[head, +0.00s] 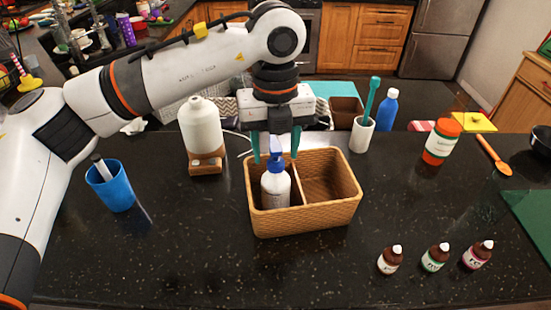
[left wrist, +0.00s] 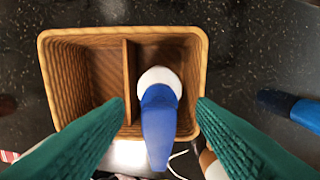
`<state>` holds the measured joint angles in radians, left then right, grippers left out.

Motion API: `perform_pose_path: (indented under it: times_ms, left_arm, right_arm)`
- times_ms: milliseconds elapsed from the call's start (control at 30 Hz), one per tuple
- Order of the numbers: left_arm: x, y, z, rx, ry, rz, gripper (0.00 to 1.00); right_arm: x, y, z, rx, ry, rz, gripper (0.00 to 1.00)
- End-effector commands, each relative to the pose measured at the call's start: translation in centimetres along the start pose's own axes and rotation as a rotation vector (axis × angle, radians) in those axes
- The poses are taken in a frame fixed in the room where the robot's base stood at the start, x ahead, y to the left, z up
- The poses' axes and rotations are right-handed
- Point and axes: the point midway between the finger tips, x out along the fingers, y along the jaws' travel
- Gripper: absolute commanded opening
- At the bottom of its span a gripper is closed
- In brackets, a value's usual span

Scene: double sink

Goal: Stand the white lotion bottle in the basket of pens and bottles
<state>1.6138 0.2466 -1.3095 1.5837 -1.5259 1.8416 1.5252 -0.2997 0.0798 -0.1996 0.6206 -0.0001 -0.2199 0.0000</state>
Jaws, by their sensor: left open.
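The white lotion bottle (head: 275,187) with a blue pump top stands upright in the left compartment of the woven basket (head: 310,219) in the head view. Its base is hidden behind the basket's front wall. In the left wrist view the blue pump (left wrist: 158,125) points toward the camera, and the bottle is in the right-hand compartment of the basket (left wrist: 88,36). My left gripper (head: 276,148) is above the basket, its green fingers open on either side of the pump with gaps. The basket's other compartment looks empty. My right gripper is not in view.
A white bottle on a wooden stand (head: 205,164) is left of the basket, with a blue cup (head: 111,187) farther left. A white cup (head: 361,135) and blue bottle (head: 387,110) stand behind right. Three small brown bottles (head: 435,257) stand front right.

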Motion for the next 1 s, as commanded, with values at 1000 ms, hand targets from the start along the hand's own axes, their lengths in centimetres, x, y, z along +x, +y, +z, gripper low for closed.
perform_pose_path:
  times_ms: [1000]
  left_arm:
    - [-9.0, 0.0, 0.0, 0.001, 0.000, 0.000, 0.51]
  right_arm:
    - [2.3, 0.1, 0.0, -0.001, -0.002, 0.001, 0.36]
